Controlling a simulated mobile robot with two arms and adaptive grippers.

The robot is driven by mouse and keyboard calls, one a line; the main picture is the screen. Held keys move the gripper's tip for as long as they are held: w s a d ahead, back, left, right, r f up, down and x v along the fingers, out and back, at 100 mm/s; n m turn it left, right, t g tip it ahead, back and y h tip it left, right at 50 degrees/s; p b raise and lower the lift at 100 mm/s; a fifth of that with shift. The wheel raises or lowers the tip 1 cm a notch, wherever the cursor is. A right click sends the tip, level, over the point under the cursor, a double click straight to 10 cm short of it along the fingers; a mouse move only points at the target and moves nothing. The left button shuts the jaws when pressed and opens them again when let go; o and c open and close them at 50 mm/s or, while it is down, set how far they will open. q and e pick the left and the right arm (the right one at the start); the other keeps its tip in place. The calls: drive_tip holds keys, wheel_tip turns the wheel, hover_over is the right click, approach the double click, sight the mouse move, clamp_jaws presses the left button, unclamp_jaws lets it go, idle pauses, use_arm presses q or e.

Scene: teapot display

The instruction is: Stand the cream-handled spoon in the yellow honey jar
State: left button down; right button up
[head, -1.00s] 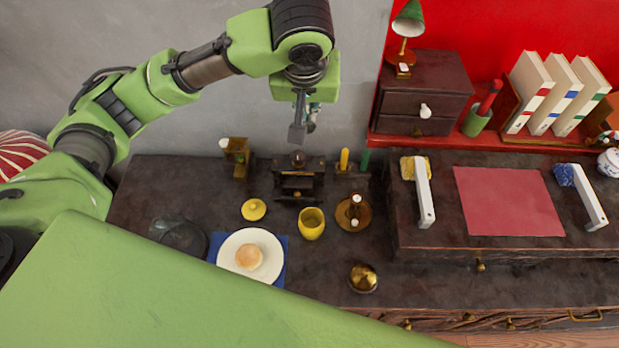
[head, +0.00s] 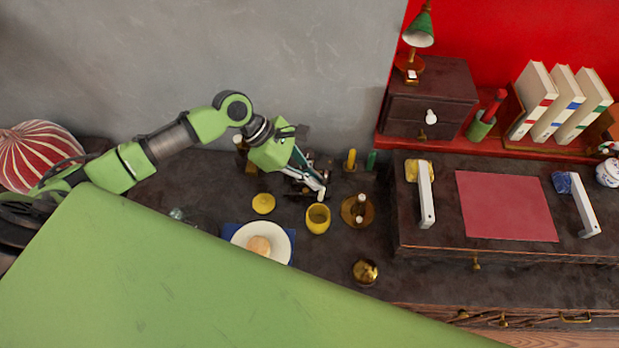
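The yellow honey jar (head: 317,219) stands upright and uncovered on the dark cabinet top, right of a plate. A round yellow lid (head: 263,203) lies to its left. My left gripper (head: 318,186) reaches down from the upper left. Its fingertips appear just above and behind the jar's rim in the picture; I cannot tell the gap. The fingers look close together, but whether they hold anything is unclear. I cannot make out the cream-handled spoon. My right gripper is not in view.
A small dark rack (head: 298,178) is partly hidden behind my gripper. A white plate (head: 284,247) with a bun is left of the jar. A round wooden stand (head: 346,213) is close on the right. A brass dome (head: 365,271) stands in front. A raised desk (head: 420,240) bounds the right.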

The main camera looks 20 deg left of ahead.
use_arm(q)
wheel_tip(320, 180, down, 14)
drive_tip(key=n+t+b, duration=0.1)
drive_tip(key=b, duration=0.8)
drive_tip(key=shift+s+a+n, duration=0.25)
drive_tip(key=shift+n, duration=0.05)
idle(0.8)
drive_tip(key=shift+r, duration=0.1)
drive_tip(key=c, duration=2.2)
unclamp_jaws()
